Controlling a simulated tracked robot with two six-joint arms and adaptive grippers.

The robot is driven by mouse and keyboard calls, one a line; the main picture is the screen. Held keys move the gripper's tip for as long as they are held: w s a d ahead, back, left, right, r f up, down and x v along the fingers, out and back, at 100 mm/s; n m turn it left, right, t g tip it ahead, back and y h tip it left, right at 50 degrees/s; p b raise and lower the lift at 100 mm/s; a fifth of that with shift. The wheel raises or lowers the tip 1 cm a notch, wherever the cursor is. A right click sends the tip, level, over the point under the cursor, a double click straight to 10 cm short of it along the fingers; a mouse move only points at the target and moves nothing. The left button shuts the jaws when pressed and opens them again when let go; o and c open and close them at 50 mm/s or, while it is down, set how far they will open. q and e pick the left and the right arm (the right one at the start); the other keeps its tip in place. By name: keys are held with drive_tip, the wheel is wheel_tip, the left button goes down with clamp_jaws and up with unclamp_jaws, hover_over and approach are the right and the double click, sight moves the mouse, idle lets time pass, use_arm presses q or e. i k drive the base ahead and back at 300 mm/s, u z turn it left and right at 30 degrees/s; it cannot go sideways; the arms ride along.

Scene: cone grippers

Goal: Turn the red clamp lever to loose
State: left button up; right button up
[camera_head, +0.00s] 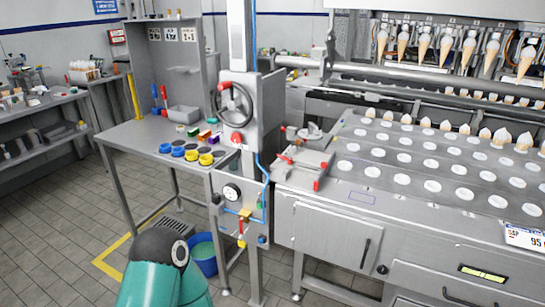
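A grey clamp-like fixture (303,160) sits on the left front corner of the cone machine. A thin red lever (286,159) lies across its left side, roughly flat, and a red end piece (317,184) stands at its front right. Which of these red parts is the clamp lever, and its exact setting, are too small to tell. A teal link of my arm rises at the bottom left of the view, well below and left of the fixture. Neither gripper shows.
A grey column with a handwheel (234,104), red knob (236,137) and gauge (231,192) stands left of the fixture. A side table (130,136) holds yellow and blue round pieces. The machine top (372,196) has rows of white discs. A blue bucket (204,262) stands on the floor.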

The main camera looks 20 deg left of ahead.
sight(290, 159)
drive_tip(key=z, duration=0.15)
drive_tip(key=i, duration=0.9)
drive_tip(key=u, duration=0.1)
